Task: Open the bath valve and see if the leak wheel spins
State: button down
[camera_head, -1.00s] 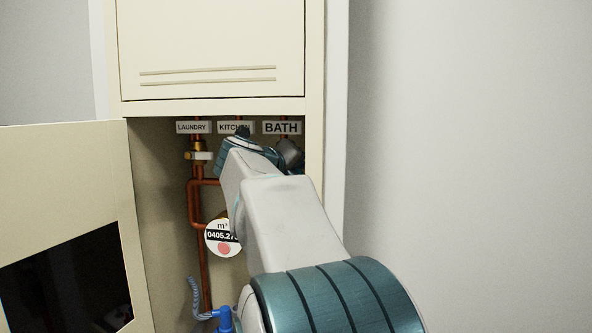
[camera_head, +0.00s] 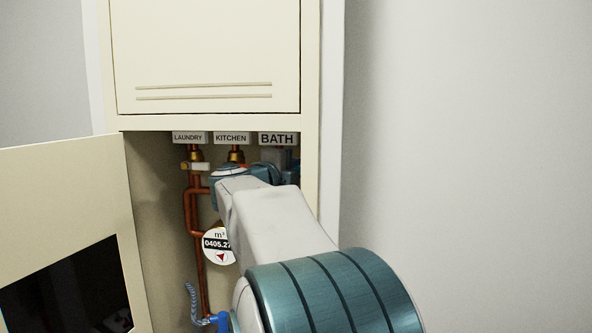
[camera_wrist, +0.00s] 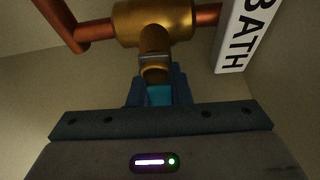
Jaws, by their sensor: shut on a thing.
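The brass bath valve (camera_wrist: 152,24) shows at the top of the wrist view, with its stem pointing down toward my gripper (camera_wrist: 157,92). The blue fingers are shut on the valve's handle end, which is mostly hidden between them. In the head view my arm hides the bath valve, and a blue bit of my gripper (camera_head: 290,160) shows below the BATH label (camera_head: 278,139). The white round meter (camera_head: 209,234) reads about 0405.27, its right side partly covered by my arm. Its leak wheel (camera_head: 221,257) shows as a sharp red triangle.
The laundry valve (camera_head: 196,165) and kitchen valve (camera_head: 236,156) sit left of my gripper on copper pipes (camera_head: 192,215). The open cabinet door (camera_head: 60,190) stands at left. The cabinet's right frame (camera_head: 310,180) is close to my wrist. A blue fitting (camera_head: 218,320) is low down.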

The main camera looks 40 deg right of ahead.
jog(key=shift+r+n, duration=0.15)
jog(key=shift+n, duration=0.15)
jog(key=c, duration=1.3)
grip_release()
jog(key=shift+c, duration=0.2)
jog(key=b+v, duration=0.2)
jog(key=v, duration=1.2)
jog(key=shift+w, duration=0.15)
